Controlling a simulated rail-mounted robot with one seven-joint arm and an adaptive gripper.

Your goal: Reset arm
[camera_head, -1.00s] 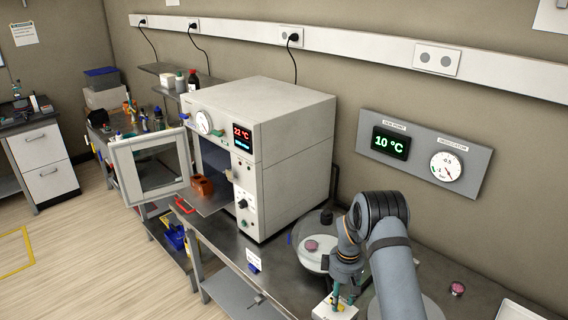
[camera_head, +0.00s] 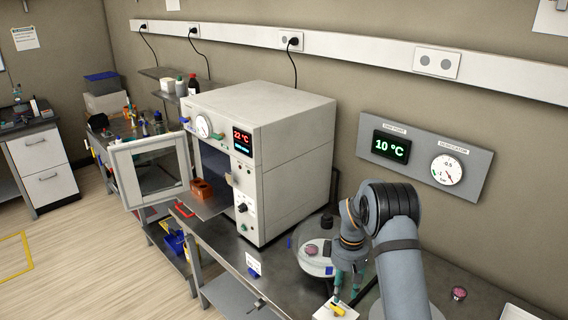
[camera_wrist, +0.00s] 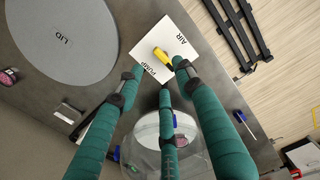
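My gripper (camera_head: 347,284) has teal fingers and hangs just above and behind a white valve box (camera_head: 323,312) at the bottom of the head view. In the wrist view my gripper's (camera_wrist: 158,78) fingers are spread, with nothing between them. Beyond them is the box (camera_wrist: 178,31), marked PUMP and AIR. Its yellow lever (camera_wrist: 161,56) points toward the AIR side at one end; the fingers look clear of it. My arm is bent over the bench at the right.
A clear round vessel (camera_head: 308,262) with a pink item stands beside my gripper. A round grey lid (camera_wrist: 60,75) lies on the bench. An oven (camera_head: 285,140) stands left with its door (camera_head: 150,170) open. A gauge panel (camera_head: 425,155) is on the wall behind my arm.

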